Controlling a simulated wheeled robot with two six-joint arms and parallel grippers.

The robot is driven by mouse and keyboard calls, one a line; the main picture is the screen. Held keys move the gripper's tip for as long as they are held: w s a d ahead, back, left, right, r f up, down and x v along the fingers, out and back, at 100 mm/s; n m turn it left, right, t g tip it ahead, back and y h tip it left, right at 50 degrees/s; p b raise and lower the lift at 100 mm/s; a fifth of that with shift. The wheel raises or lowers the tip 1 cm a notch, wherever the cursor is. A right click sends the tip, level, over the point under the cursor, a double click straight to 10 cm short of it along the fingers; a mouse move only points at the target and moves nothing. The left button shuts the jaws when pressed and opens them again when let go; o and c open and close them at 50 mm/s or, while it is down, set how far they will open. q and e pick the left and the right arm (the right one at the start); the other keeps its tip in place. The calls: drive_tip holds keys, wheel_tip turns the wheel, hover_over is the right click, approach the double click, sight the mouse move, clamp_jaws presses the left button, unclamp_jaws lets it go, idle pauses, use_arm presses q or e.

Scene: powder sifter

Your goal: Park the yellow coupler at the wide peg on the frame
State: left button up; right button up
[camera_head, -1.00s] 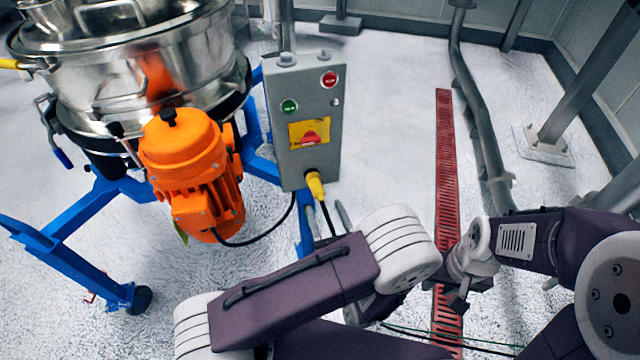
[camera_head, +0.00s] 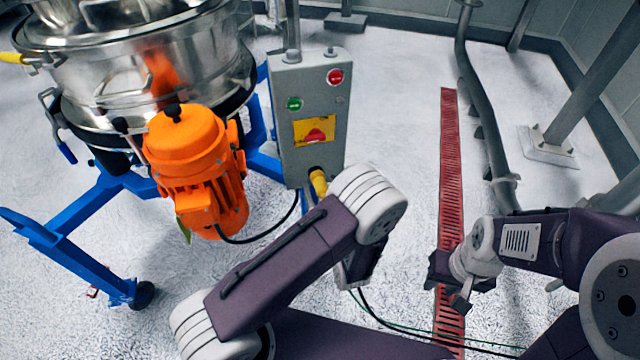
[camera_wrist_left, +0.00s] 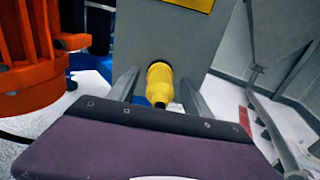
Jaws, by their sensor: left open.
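The yellow coupler (camera_head: 319,181) sits at the lower front of the grey control box (camera_head: 308,100), with a black cable end below it. In the left wrist view the coupler (camera_wrist_left: 160,80) points down towards my left gripper (camera_wrist_left: 158,84). That gripper is open, with one finger on each side of the coupler and visible gaps between. In the head view my left forearm hides most of this gripper. My right gripper (camera_head: 450,283) is open and empty over the red floor grating. The blue frame (camera_head: 110,190) carries the sifter; I cannot make out the wide peg.
An orange motor (camera_head: 195,165) stands just left of the control box, with a black cable (camera_head: 265,238) looping below it. The steel sifter drum (camera_head: 140,60) is behind it. A grey pipe (camera_head: 480,100) runs beside the red grating (camera_head: 450,150). The floor between box and grating is clear.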

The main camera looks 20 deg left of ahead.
use_arm(q)
drive_tip(key=shift+w+a, duration=0.3)
drive_tip(key=shift+w, duration=0.2)
idle(0.9)
drive_tip(key=shift+c, duration=0.4)
clamp_jaws()
drive_tip(key=p+v, duration=0.1)
drive_tip(key=v, duration=0.5)
idle(0.8)
